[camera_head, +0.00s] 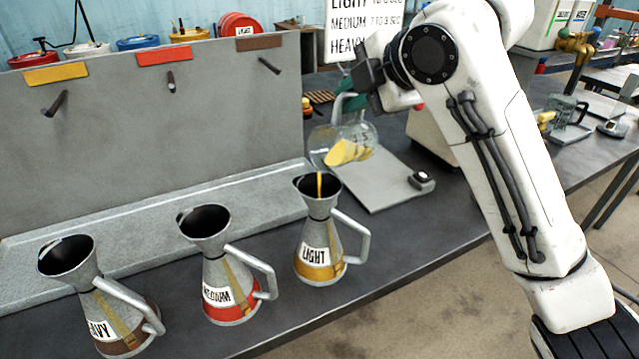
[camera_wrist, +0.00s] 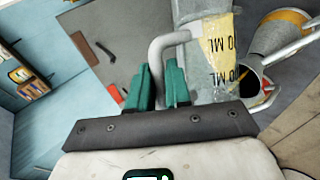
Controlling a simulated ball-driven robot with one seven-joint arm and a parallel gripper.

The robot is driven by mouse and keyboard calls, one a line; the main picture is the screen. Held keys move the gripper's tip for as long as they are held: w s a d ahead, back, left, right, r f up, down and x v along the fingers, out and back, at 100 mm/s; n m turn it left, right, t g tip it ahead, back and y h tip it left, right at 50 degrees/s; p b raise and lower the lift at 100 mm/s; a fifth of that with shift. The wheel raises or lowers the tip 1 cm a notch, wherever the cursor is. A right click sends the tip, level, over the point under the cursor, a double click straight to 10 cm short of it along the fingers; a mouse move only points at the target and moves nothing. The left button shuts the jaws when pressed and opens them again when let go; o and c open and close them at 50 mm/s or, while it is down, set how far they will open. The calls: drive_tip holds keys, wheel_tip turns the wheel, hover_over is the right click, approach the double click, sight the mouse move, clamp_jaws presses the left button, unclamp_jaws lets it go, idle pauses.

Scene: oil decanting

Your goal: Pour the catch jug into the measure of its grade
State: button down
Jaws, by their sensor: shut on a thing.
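The clear catch jug (camera_head: 362,132) holds golden oil and is tilted, its mouth toward the light measure. My gripper (camera_head: 350,98) is shut on the jug's handle; its green fingers (camera_wrist: 158,85) also show in the wrist view, beside the grey handle. The jug (camera_wrist: 215,65) shows "ML" marks there. A golden stream (camera_head: 319,184) shows at the mouth of the measure labelled LIGHT (camera_head: 316,235), which has a yellow band. The red-banded MEDIUM measure (camera_head: 228,285) and the brown-banded HEAVY measure (camera_head: 108,305) stand to its left. The oil level inside the light measure is hidden.
A grey panel (camera_head: 150,130) with pegs and yellow, red and brown plates stands behind the measures. A grey plate (camera_head: 385,185) with a small dark knob lies right of the light measure. A partly covered grade sign (camera_head: 350,25) hangs behind my arm. Coloured drums stand at the back.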

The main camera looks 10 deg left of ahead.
drive_tip(key=shift+s+a+r+n+t+h+b, duration=0.15)
drive_tip(key=shift+s+a+r+n+t+b, duration=0.2)
drive_tip(key=shift+s, duration=0.2)
drive_tip(key=shift+s+a+r+n+t+h+b, duration=0.15)
drive_tip(key=shift+s+a+r+n+t+b, duration=0.15)
drive_tip(key=shift+s+r+t, duration=0.2)
idle(1.6)
